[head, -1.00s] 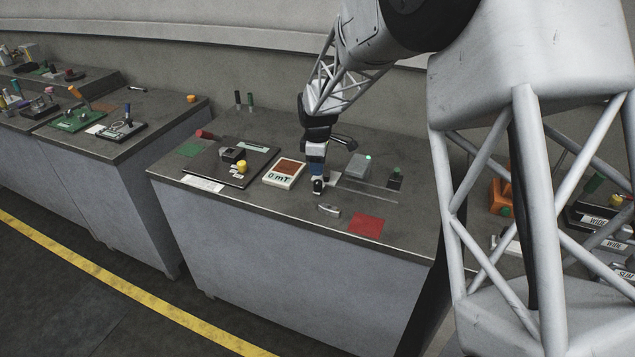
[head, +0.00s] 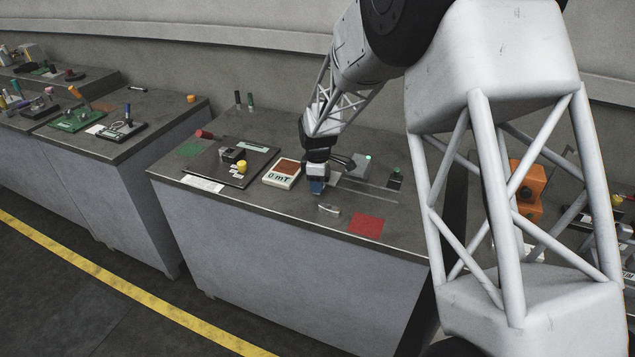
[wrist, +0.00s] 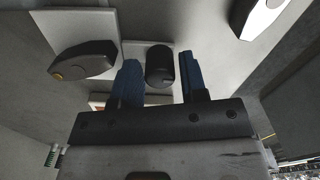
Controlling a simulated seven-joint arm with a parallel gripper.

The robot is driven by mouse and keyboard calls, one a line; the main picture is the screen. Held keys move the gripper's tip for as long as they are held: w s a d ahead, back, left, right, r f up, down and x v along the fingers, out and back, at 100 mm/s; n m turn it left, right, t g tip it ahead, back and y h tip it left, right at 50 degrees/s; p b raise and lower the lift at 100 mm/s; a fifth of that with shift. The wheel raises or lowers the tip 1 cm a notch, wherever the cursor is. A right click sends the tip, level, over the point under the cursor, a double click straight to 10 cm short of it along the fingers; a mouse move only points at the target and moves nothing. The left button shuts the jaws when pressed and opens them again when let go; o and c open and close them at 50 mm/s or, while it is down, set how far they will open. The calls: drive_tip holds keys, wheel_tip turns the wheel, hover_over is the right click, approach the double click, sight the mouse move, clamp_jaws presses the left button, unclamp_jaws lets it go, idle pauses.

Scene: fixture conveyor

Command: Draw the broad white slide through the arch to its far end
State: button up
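My gripper (head: 317,187) is low over the middle bench, fingers pointing down. In the wrist view its two blue fingers (wrist: 160,80) stand apart on either side of a black cylindrical knob (wrist: 160,65), with a gap at each side. The knob shows over a pale plate (wrist: 133,48). I cannot tell whether this plate is the broad white slide. A black rounded piece with an orange tip (wrist: 85,62) lies to the left on a larger pale surface. I cannot identify the arch for certain; a grey block with a green lamp (head: 357,166) stands just right of my gripper.
A white-framed meter reading 0 mT (head: 283,173) stands left of my gripper. A small silver piece (head: 329,209) and a red mat (head: 366,226) lie near the front edge. A dark board (head: 228,163) is farther left. My arm partly hides the orange fixture (head: 528,192) at right.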

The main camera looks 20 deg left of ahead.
clamp_jaws()
drive_tip(key=shift+d, duration=2.35)
unclamp_jaws()
drive_tip(key=shift+r, duration=0.15)
drive_tip(key=shift+r, duration=3.75)
